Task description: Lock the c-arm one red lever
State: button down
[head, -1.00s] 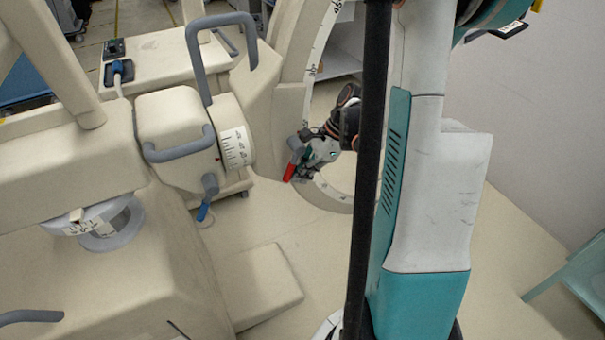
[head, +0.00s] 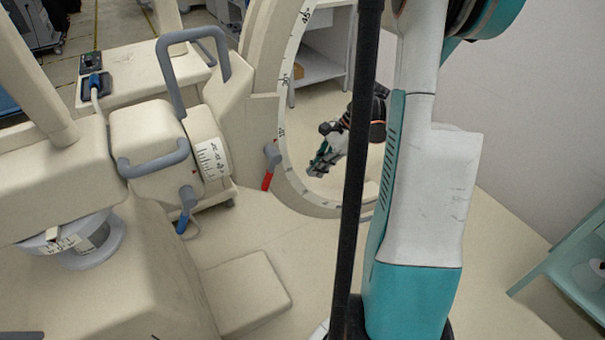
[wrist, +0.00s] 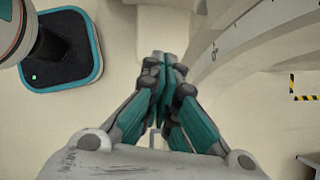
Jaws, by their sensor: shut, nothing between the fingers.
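The red lever (head: 267,180) hangs from a grey knob on the side of the c-arm (head: 262,130), by the lower part of its curved arc. The lever points down and slightly left. My gripper (head: 314,170) is to the right of the lever, apart from it, in front of the arc's opening. In the wrist view my gripper (wrist: 163,62) is shut, with its fingertips together and nothing between them. The lever does not show in the wrist view, where the pale arc runs along the upper right.
A blue-tipped lever (head: 182,222) hangs below the scaled drum (head: 211,158) to the left. Grey handles (head: 190,38) stick out from the machine. A teal cart (head: 575,265) stands at the right edge. The floor beneath the arc is clear.

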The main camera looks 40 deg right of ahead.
jog(key=shift+s+d+r, duration=0.15)
jog(key=shift+d+r, duration=0.05)
jog(key=shift+d, duration=0.25)
jog(key=shift+s+d+r, duration=0.15)
jog(key=shift+d+r, duration=0.05)
jog(key=shift+d, duration=0.25)
